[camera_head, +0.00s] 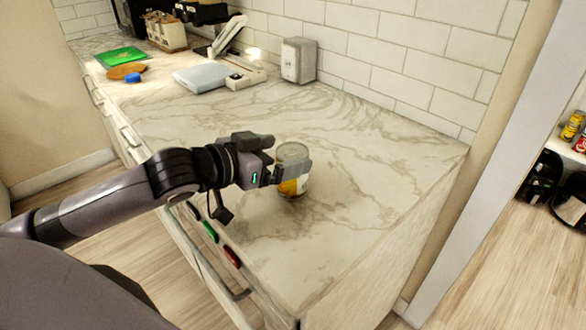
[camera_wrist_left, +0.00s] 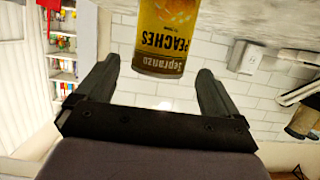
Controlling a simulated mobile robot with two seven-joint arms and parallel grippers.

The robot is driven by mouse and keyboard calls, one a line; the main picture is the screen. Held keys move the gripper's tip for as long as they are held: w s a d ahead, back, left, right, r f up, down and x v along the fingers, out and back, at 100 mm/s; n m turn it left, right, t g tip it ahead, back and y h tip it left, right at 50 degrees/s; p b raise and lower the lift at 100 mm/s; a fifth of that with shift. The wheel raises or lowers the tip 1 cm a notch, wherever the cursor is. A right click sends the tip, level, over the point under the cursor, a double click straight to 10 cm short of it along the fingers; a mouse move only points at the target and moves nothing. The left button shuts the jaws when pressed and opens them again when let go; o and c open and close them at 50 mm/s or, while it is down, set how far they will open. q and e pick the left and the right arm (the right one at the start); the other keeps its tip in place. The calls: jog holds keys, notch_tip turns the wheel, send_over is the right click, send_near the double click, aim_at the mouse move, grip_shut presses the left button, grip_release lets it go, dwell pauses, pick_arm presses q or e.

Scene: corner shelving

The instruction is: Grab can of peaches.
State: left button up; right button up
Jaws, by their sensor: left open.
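The can of peaches (camera_head: 293,168) stands upright on the marble counter, with a silver top and a yellow-orange label. My left gripper (camera_head: 285,172) is at the can, at the can's left side in the head view. In the left wrist view the can (camera_wrist_left: 166,38) appears upside down, its label reading PEACHES. It lies between the lines of the two open fingers of my left gripper (camera_wrist_left: 158,88), with gaps at both sides. Part of the can is hidden behind a finger in the head view. My right gripper is not in view.
The marble counter (camera_head: 370,190) is clear around the can. A grey box-like appliance (camera_head: 299,60) stands by the tiled wall. A light-blue flat item (camera_head: 202,77), a green board (camera_head: 122,57) and a brown round board (camera_head: 126,71) lie farther back.

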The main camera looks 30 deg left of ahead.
aim_at(300, 147)
pick_arm(q)
jog(key=shift+p+x, duration=0.35)
jog(key=shift+x, duration=2.15)
jog(key=shift+d+r, duration=0.1)
jog(key=c, duration=1.3)
